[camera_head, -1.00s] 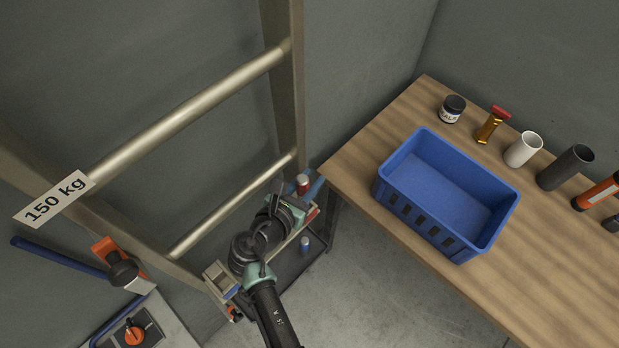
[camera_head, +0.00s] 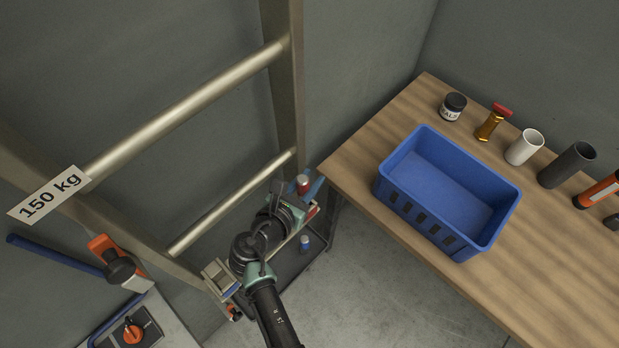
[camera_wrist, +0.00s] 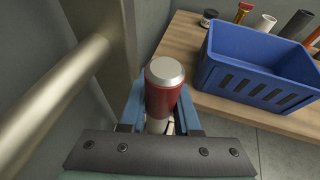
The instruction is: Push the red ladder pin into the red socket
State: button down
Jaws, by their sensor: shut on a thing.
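A red pin with a silver top (camera_wrist: 164,92) stands between the blue fingers of my gripper (camera_wrist: 160,108) in the wrist view. The fingers close on it from both sides. The lower end of the pin is largely hidden by my gripper.
The ladder (camera_head: 185,110) stands at left with a 150 kg label (camera_head: 48,195). A wooden table (camera_head: 350,170) at right bears a blue crate (camera_head: 400,205), a jar (camera_head: 453,106), a white cup (camera_head: 524,147) and a dark cup (camera_head: 567,165).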

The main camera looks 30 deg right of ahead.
jog(key=shift+f+b, duration=1.65)
jog(key=shift+f, duration=0.45)
jog(key=c, duration=0.5)
grip_release()
jog(key=shift+c, duration=0.2)
jog(key=shift+a, duration=0.1)
jog(key=shift+s+a+r, duration=0.15)
jog(key=shift+a+r, duration=0.05)
jog(key=shift+a, duration=0.25)
jog(key=b+v, duration=0.1)
jog(key=v, duration=1.1)
jog(key=shift+s+d, duration=0.2)
